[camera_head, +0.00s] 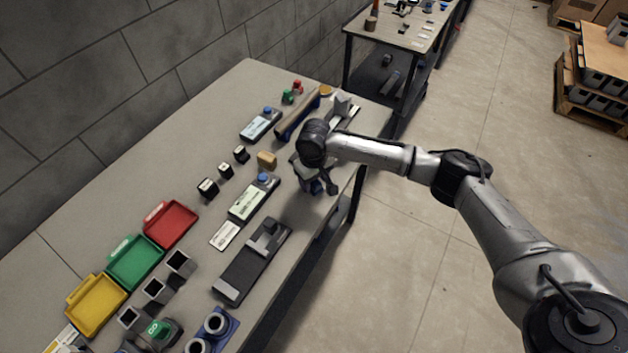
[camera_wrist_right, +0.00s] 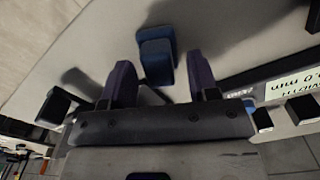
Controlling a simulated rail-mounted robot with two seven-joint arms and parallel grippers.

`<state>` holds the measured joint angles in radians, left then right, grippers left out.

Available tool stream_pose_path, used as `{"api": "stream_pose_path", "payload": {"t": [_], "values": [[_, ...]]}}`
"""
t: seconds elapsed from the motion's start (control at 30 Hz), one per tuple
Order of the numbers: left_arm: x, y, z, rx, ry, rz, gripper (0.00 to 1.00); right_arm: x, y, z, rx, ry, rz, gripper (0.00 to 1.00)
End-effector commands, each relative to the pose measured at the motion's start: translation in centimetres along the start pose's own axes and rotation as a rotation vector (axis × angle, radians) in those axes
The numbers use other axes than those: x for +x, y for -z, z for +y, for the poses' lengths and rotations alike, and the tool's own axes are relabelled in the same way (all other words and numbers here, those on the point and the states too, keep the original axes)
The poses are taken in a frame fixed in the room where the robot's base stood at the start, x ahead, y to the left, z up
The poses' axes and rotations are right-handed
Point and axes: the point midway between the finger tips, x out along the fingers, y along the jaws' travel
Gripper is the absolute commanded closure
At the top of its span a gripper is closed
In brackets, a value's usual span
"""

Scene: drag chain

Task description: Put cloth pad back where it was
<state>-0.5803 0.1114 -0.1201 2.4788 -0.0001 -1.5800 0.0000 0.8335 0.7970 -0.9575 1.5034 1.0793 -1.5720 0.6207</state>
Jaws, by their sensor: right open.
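My right gripper (camera_head: 316,184) is low over the right edge of the workbench (camera_head: 180,185). In the right wrist view my right gripper (camera_wrist_right: 160,66) has its two dark fingers spread apart. A small dark blue object (camera_wrist_right: 157,62) stands on the grey tabletop between and just beyond the fingertips, not gripped. It may be the cloth pad, but I cannot tell its material. In the head view the gripper mostly hides it. A small tan block (camera_head: 267,160) lies on the bench to the left of the gripper. My left gripper is not in view.
A gauge with a display (camera_head: 249,201) and a dark grey fixture (camera_head: 252,262) lie nearer on the bench. Several small black blocks stand to the left. Red (camera_head: 151,213), green (camera_head: 115,243) and yellow (camera_head: 78,294) trays line the wall side.

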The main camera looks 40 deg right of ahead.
Motion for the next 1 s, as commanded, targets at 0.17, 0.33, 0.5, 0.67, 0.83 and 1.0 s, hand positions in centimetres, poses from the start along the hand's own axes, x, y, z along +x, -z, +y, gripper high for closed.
{"api": "stream_pose_path", "payload": {"t": [0.17,0.33,0.5,0.67,0.83,1.0], "values": [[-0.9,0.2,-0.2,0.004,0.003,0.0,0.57,-3.7,0.1,0.0,0.001,0.001,0.005,0.45],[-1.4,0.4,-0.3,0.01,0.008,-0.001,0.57,-6.8,0.1,0.1,0.001,0.0,0.004,0.45],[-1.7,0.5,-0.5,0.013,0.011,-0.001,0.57,-9.2,0.1,0.0,0.0,0.0,0.003,0.45],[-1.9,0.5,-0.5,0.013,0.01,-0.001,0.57,-10.5,0.1,0.1,0.002,-0.001,0.001,0.45],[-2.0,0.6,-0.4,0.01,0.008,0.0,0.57,-11.0,0.1,0.1,0.002,0.0,0.001,0.45],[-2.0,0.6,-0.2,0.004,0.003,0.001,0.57,-11.1,0.1,0.1,0.002,0.0,0.001,0.45]]}}
